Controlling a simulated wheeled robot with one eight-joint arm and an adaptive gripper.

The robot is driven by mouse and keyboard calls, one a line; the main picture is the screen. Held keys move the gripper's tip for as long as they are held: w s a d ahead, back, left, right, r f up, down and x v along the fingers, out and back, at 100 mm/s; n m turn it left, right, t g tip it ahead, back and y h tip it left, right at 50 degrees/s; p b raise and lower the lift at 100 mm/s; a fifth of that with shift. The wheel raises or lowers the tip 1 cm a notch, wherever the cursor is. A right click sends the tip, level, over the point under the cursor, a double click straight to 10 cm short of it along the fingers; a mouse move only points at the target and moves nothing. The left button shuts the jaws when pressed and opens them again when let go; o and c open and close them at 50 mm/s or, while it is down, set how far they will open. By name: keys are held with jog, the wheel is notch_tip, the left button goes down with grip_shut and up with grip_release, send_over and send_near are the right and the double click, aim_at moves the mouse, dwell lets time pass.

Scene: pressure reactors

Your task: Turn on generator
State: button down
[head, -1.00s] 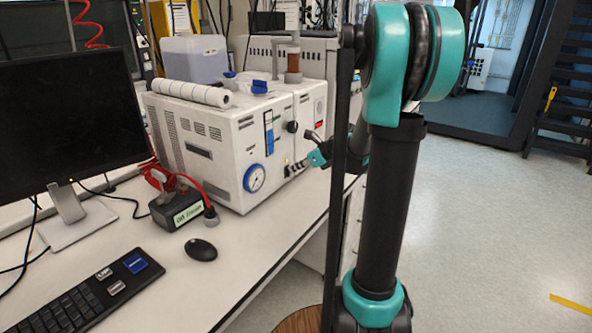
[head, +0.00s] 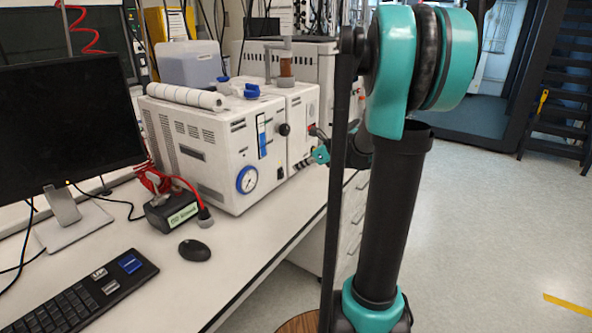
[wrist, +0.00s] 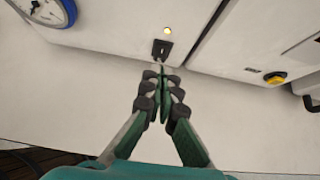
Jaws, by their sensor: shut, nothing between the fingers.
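The generator (head: 215,150) is a white box on the bench, with a blue-rimmed round gauge (head: 247,179) on its front. In the wrist view a small black switch (wrist: 162,48) sits on its white front panel, below a small bright yellow light (wrist: 168,31). The gauge (wrist: 45,10) shows at the upper left there. My gripper (wrist: 161,72) has its fingers together and empty, with the tips just below the switch; I cannot tell if they touch it. In the head view my gripper (head: 301,164) is at the generator's front, partly behind my arm.
A monitor (head: 70,125), a keyboard (head: 80,295), a mouse (head: 195,250) and a black box with red cables (head: 172,212) lie left of the generator. A yellow button (wrist: 275,78) is right of the switch. Open floor (head: 490,220) lies to the right.

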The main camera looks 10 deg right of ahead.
jog(key=s+d+r, duration=0.3)
jog(key=r, duration=0.4)
jog(key=shift+d+r, duration=0.1)
jog(key=s+a+f+n+h, duration=0.1)
jog(key=s+f+n, duration=0.2)
jog(key=s+a+f+n+g+h, duration=0.1)
jog(key=s+a+f+n, duration=0.1)
jog(key=s+f+n, duration=0.2)
jog(key=s+a+f+n+g, duration=0.1)
jog(key=s+f+n, duration=0.3)
jog(key=shift+a+f+h, duration=0.1)
jog(key=shift+a+h, duration=0.2)
jog(key=shift+h, duration=0.1)
jog(key=s+d+f+n+g+h, duration=0.1)
jog(key=s+f+n+h, duration=0.3)
jog(key=s+f+n, duration=0.6)
jog(key=s+d+n, duration=0.1)
jog(key=s+n, duration=0.2)
jog(key=n, duration=0.3)
jog(key=shift+s+f+h, duration=0.3)
jog(key=shift+s+f, duration=0.1)
